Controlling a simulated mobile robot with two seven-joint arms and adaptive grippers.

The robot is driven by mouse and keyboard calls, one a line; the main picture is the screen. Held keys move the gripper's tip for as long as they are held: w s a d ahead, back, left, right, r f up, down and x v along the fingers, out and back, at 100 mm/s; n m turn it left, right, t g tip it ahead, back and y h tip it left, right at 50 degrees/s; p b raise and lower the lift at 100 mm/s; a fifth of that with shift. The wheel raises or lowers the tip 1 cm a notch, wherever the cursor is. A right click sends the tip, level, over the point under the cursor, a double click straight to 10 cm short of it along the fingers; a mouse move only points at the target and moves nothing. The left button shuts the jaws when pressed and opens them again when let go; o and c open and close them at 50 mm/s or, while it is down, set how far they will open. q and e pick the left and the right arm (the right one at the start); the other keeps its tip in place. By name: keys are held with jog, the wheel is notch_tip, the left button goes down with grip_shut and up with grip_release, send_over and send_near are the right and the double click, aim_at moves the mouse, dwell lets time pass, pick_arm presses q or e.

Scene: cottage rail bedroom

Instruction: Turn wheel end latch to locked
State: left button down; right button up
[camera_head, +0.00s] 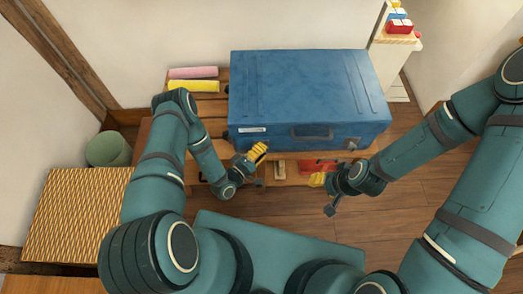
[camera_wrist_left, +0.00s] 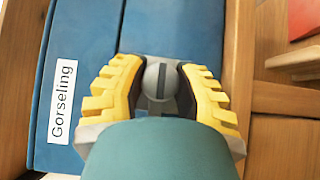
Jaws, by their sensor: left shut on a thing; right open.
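A large blue case (camera_head: 305,92) lies on a low wooden bench, its handle (camera_head: 311,132) on the near side. In the left wrist view, my left gripper (camera_wrist_left: 160,85) is shut on a round grey latch knob (camera_wrist_left: 151,80) on the blue case (camera_wrist_left: 90,60). A dark slot on the knob runs roughly up and down the picture. In the head view, my left gripper (camera_head: 258,151) hides this latch. Another grey latch (camera_head: 352,144) shows at the right of the case's near side. My right gripper (camera_head: 317,180) is open and empty, below and left of that latch.
A white label reading "Gorseling" (camera_wrist_left: 62,101) is beside the held latch. Pink (camera_head: 193,72) and yellow (camera_head: 193,86) rolls lie left of the case. A red item (camera_head: 318,167) is under it. A green bin (camera_head: 108,149) stands left; floor is clear at right.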

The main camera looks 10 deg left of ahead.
pick_arm(q)
jog(key=m+g+y+p, duration=0.1)
jog(key=m+g+p, duration=0.1)
jog(key=shift+r+p, duration=0.2)
jog(key=shift+p, duration=0.2)
jog(key=m+g+y+p, duration=0.3)
jog(key=y+p, duration=0.1)
jog(key=shift+s+d+m, duration=0.1)
jog(key=shift+m, duration=0.2)
jog(key=m+g+y+p, duration=0.1)
jog(key=y+p, duration=0.1)
jog(key=shift+f+m+y, duration=0.15)
jog(key=shift+m+y, duration=0.25)
jog(key=shift+f+m+g+y+p, duration=0.1)
jog(key=shift+m+g+y+p, duration=0.4)
jog(key=shift+y, duration=1)
jog(key=shift+s+m, duration=0.1)
jog(key=shift+m, duration=0.2)
jog(key=c, duration=0.8)
grip_release()
jog(key=shift+o, duration=1)
